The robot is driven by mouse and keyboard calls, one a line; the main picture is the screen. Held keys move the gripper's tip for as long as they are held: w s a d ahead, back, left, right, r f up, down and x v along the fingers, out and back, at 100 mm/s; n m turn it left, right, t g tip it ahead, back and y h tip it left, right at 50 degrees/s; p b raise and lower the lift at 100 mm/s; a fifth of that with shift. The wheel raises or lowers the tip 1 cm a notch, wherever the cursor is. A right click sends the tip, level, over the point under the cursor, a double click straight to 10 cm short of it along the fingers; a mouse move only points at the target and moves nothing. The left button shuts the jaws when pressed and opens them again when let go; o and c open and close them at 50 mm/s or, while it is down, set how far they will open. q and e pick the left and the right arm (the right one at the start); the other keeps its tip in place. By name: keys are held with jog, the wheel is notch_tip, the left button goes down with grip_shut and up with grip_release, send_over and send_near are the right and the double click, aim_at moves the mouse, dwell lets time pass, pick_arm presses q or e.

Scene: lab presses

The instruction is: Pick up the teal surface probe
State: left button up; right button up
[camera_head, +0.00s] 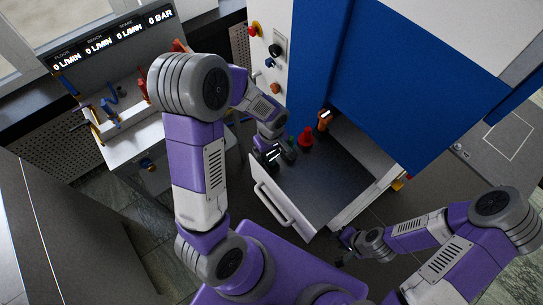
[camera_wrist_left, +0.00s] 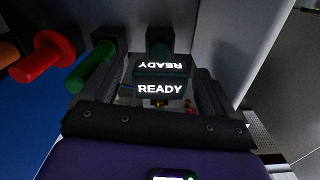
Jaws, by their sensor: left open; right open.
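The teal surface probe (camera_wrist_left: 160,70) is a dark teal block with a lit "READY" display. In the left wrist view it sits between the two fingers of my left gripper (camera_wrist_left: 157,92). The fingers stand apart on either side of it; I cannot tell whether they touch it. My right gripper (camera_head: 347,243) is low, just right of the drawer's front corner, and looks empty.
A green-handled tool (camera_wrist_left: 92,68), a red-handled tool (camera_wrist_left: 45,57) and an orange tool (camera_head: 324,121) stand in a row beside the probe. A blue panel (camera_head: 385,75) overhangs the drawer's back. A bench with flow displays (camera_head: 115,45) stands left. The drawer's middle is clear.

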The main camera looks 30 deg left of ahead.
pick_arm(q)
notch_tip(320, 180, down, 2)
jog(key=shift+f, duration=0.2)
jog(key=c, duration=1.1)
notch_tip(320, 180, up, 10)
jog(key=shift+r, duration=0.1)
